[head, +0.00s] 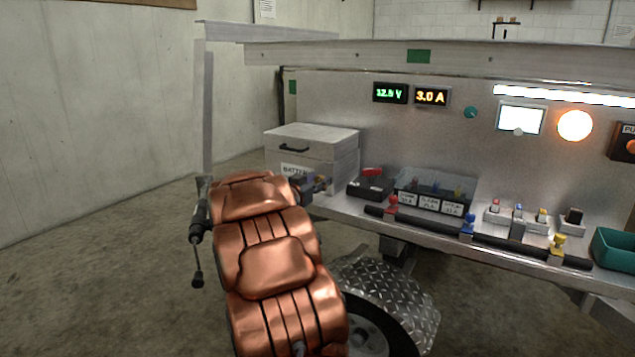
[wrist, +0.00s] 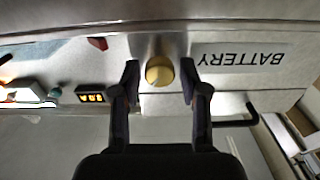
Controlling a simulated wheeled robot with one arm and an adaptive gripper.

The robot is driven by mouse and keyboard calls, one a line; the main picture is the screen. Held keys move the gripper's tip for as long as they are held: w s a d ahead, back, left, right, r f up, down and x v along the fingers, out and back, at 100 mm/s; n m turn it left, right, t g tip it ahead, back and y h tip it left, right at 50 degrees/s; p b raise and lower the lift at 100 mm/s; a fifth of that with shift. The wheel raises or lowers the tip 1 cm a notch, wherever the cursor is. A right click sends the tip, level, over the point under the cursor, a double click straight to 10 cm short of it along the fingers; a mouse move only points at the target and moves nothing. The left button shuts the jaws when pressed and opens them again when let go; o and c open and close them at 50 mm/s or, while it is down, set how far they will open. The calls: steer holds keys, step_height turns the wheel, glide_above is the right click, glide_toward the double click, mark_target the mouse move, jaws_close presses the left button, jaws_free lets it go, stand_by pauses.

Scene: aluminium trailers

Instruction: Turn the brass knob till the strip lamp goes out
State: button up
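My gripper (wrist: 159,76) is open, with one finger on each side of the knob and a visible gap to both. I cannot tell how deep the fingertips reach along the knob. In the head view my gripper (head: 314,185) is in front of the battery box, partly hidden by my copper-coloured arm. The strip lamp (head: 565,96) is lit bright white along the panel's upper right.
The battery box (head: 312,143) stands at the left end of the shelf. The displays read about 12.8 V (head: 390,93) and 3.0 A (head: 431,96). A round lamp (head: 575,125) is lit. Fuse boxes, switches, colored clamps and a green bin (head: 614,250) crowd the shelf to the right.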

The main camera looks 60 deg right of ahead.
jaws_close()
steer(key=shift+r+p, duration=0.1)
steer(key=shift+p, duration=0.4)
steer(key=shift+m+p, duration=0.6)
steer(key=shift+p, duration=0.05)
steer(key=shift+m+p, duration=0.5)
steer(key=shift+m, duration=1.3)
steer(key=shift+o, duration=1.5)
jaws_free()
